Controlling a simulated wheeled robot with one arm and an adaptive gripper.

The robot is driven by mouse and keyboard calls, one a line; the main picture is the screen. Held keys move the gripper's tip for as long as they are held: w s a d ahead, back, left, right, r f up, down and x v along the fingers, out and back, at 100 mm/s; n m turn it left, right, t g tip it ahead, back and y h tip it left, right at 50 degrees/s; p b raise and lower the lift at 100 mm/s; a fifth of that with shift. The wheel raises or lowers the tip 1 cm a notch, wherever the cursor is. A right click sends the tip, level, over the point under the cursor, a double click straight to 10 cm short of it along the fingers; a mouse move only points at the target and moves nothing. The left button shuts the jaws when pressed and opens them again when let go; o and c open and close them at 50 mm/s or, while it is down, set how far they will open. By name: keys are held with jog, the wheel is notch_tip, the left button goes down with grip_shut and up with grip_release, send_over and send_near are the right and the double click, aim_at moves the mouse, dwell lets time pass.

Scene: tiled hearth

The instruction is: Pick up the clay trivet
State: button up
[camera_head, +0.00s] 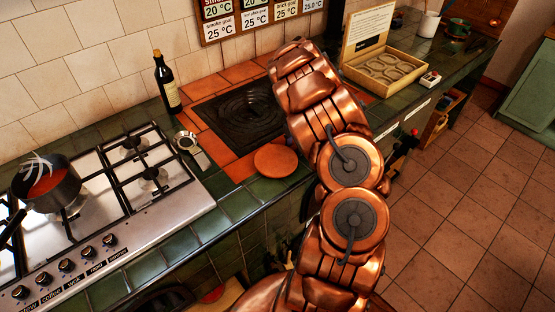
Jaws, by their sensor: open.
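The clay trivet (277,161) is a round, flat, terracotta-orange disc. It lies flat at the front of the tiled counter, between the stove and my copper-coloured arm, partly over orange tiles and partly near the green edge tiles. Its top is in plain sight and nothing touches it from above. My arm rises from the bottom of the picture, passes to the right of the trivet and reaches over the hearth. I cannot make out my gripper; my arm links may hide it.
A dark hearth plate (240,113) lies behind the trivet. A wine bottle (166,82), a small metal gauge-like item (187,142) and a gas stove (140,205) with a red-filled pan (48,186) are left. A wooden tray (384,72) stands right. Floor is clear at right.

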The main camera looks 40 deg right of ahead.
jog(key=shift+c, duration=0.2)
grip_shut()
jog(key=shift+r, duration=0.15)
dwell(0.4)
